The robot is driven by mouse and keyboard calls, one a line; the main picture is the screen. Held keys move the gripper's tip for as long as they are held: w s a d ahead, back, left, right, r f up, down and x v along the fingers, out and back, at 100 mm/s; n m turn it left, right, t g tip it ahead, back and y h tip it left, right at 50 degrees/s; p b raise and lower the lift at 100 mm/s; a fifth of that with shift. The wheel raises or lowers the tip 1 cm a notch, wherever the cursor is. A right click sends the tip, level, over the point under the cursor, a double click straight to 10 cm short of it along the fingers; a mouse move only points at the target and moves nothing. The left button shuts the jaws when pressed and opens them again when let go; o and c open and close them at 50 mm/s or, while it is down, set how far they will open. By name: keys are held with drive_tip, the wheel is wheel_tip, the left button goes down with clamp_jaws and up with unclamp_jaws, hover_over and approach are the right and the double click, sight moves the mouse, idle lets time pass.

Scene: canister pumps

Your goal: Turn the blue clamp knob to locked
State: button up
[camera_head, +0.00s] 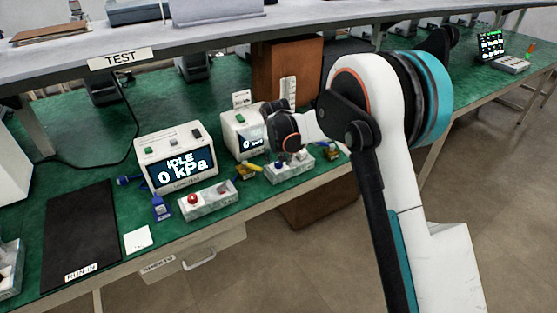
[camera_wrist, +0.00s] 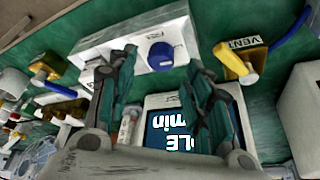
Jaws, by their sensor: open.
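The blue clamp knob (camera_wrist: 161,55) is a round knob on a white block (camera_wrist: 93,52) in the wrist view. Small markings beside the knob are not readable. In the head view my gripper (camera_head: 288,148) is dark and partly hidden by my arm.
A yellow handle (camera_wrist: 232,62) with a VENT label stands beside the block. A display unit (camera_head: 243,132) stands behind it. Left of it are a larger "IDLE 0 kPa" unit (camera_head: 178,163) and a red-button box (camera_head: 208,201). A shelf (camera_head: 200,32) overhangs the bench.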

drive_tip(key=v, duration=0.9)
drive_tip(key=s+d+r+t+h, duration=0.1)
drive_tip(key=s+d+r, duration=0.55)
drive_tip(key=d, duration=0.35)
drive_tip(key=s+d+r, duration=0.6)
drive_tip(key=s+d, duration=0.2)
drive_tip(key=d, duration=0.2)
drive_tip(key=s+d+f+t, duration=0.1)
drive_tip(key=s, duration=1.1)
drive_tip(key=s+d+y, duration=0.1)
drive_tip(key=s+d, duration=0.1)
drive_tip(key=s, duration=1.1)
drive_tip(key=shift+d+f+t, duration=0.25)
drive_tip(key=shift+f+t, duration=0.1)
drive_tip(key=shift+t, duration=0.05)
